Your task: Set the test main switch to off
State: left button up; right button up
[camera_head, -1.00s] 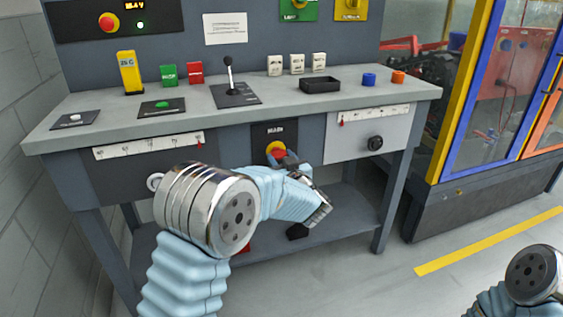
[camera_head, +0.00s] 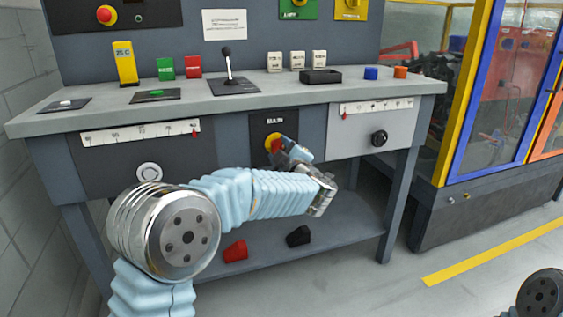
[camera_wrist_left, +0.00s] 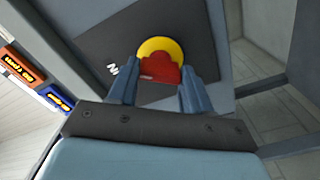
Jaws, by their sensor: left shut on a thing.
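The main switch is a red knob (camera_wrist_left: 160,68) on a yellow disc (camera_wrist_left: 158,46), on a dark plate (camera_head: 262,125) marked MAIN on the bench front. The knob also shows in the head view (camera_head: 276,144), partly covered by my fingers. My left gripper (camera_wrist_left: 170,66) is shut on the red knob, with one finger at each side of it. It comes at the plate from the front. I cannot read the knob's set position, as the fingers and knob hide any marks. My right gripper is not in view; only a piece of that arm shows at bottom right.
On the bench top (camera_head: 300,96) stand a lever (camera_head: 228,68), a black tray (camera_head: 321,77) and small coloured blocks. A black knob (camera_head: 379,138) sits right of the plate. Red (camera_head: 236,251) and black (camera_head: 299,236) pieces lie on the lower shelf (camera_head: 345,222).

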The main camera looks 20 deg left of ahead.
pick_arm(q)
jog(key=shift+f+n+b, duration=0.15)
jog(key=shift+n+b, duration=2.7)
jog(key=shift+n, duration=0.55)
jog(key=o, duration=1.1)
jog(key=shift+c, duration=0.2)
jog(key=v, duration=1.4)
jog(key=shift+p, duration=0.3)
jog(key=shift+w, duration=0.1)
